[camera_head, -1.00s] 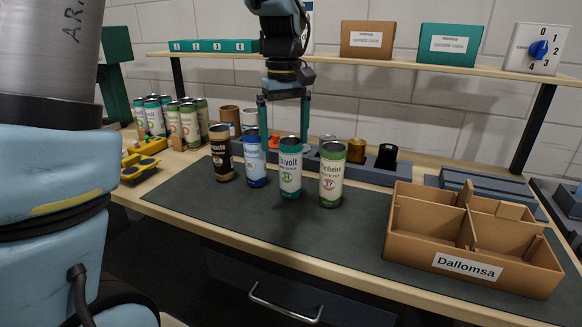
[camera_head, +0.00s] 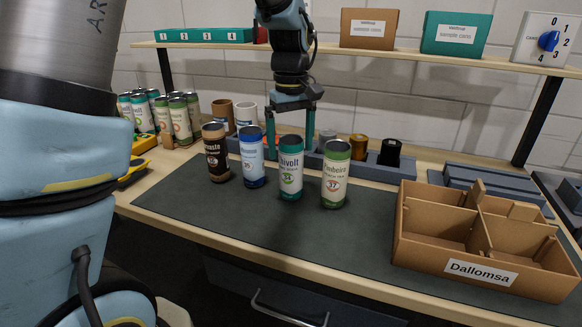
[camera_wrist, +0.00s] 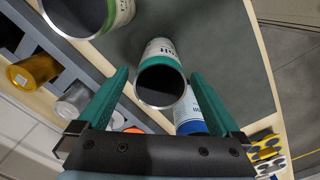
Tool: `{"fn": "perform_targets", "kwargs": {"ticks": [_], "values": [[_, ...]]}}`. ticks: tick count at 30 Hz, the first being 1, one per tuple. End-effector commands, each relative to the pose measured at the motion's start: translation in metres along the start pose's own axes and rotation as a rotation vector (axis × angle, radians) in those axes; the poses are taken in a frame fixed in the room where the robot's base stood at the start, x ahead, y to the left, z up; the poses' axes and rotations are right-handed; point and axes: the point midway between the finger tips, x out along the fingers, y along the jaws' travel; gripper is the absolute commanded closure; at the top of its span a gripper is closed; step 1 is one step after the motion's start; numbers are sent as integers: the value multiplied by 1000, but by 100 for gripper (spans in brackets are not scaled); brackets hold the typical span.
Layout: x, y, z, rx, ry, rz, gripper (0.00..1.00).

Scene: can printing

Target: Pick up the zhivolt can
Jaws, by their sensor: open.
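The zhivolt can (camera_head: 290,170) is white and teal with a dark top, and stands upright on the dark mat (camera_head: 230,222), third from the left in a row of cans. In the wrist view its dark top (camera_wrist: 160,84) shows between the fingers, beyond their base. My gripper (camera_head: 291,146) is open, fingers pointing down, behind and above the can in the head view. In the wrist view the two teal fingers (camera_wrist: 160,92) are spread to either side of the can. Whether they touch it cannot be told.
Close neighbours are the blue can (camera_head: 251,158), the brown can (camera_head: 215,152) and the green can (camera_head: 335,176). A cardboard box (camera_head: 409,240) labelled Dallomsa stands at the right. A grey holder (camera_head: 372,170) is behind. The mat's front is clear.

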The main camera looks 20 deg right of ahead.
Motion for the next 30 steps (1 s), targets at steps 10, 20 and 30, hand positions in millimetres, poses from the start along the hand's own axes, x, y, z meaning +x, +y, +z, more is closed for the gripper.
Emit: {"fn": "perform_targets", "kwargs": {"ticks": [10,20,30], "values": [[42,0,1,0,-2,-2,0],[53,0,1,1,0,2,0],[52,0,1,1,0,2,36]]}}
